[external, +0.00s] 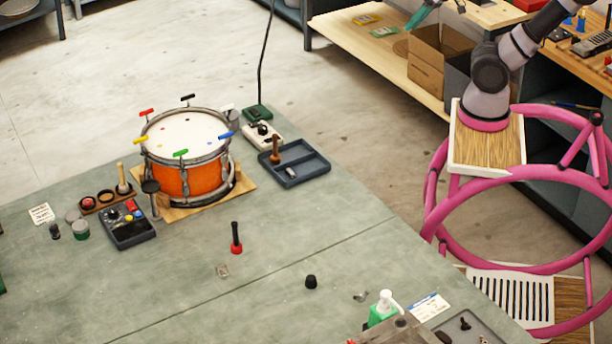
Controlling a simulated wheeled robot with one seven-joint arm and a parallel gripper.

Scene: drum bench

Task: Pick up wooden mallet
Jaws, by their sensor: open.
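Two small wooden tools stand on the bench, and I cannot tell for sure which is the wooden mallet. One, a brown one with a thin upright handle (275,146), stands in the dark divided tray (310,172) right of the drum. The other, a pale wooden handle (121,174), stands upright in a wooden rack (97,208) left of the drum. Both heads are too small to make out. My arm rises at the upper right and leaves the top of the picture. I see no gripper on it, and neither wooden tool is touched by it.
An orange drum (170,181) with coloured clamps stands on a wooden board. A green-and-white bottle (382,309) is at the front. The bench (300,232) middle is mostly clear.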

